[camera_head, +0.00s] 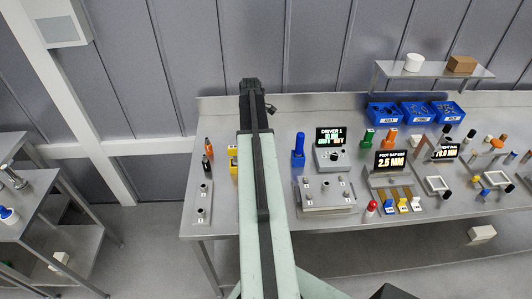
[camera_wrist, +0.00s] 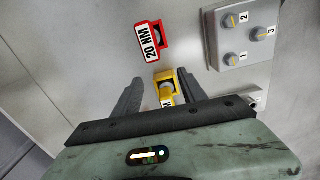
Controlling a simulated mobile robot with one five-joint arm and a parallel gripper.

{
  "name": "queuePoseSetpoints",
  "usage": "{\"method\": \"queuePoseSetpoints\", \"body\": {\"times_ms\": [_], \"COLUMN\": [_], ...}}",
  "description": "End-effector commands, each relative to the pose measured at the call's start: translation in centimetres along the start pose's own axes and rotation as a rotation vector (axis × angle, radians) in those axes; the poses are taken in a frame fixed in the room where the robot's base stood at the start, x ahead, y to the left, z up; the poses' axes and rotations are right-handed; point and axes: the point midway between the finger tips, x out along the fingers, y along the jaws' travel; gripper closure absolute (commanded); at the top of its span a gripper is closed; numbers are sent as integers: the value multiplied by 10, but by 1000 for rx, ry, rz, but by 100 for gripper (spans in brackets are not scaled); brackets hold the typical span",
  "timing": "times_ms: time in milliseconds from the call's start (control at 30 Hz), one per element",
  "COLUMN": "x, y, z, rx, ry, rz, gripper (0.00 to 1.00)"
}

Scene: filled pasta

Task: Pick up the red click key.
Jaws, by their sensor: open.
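A grey block with numbered knobs (camera_wrist: 245,35) stands right of the labelled pieces.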

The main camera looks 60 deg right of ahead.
Motion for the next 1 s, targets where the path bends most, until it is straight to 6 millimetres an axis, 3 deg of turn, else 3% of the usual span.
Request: {"method": "queuePoseSetpoints", "body": {"times_ms": [33, 100, 200, 333, 500, 733, 1000], "x": [0, 0, 0, 6, 28, 34, 79], "y": [8, 12, 13, 12, 12, 11, 8], "z": [25, 44, 55, 54, 53, 52, 50], "rx": [-13, -37, -52, -55, -55, -55, -56], "ry": [0, 0, 0, 0, 0, 0, 0], "rz": [-3, -5, -7, -6, -6, -6, -6], "gripper": [51, 51, 51, 51, 51, 51, 51]}}
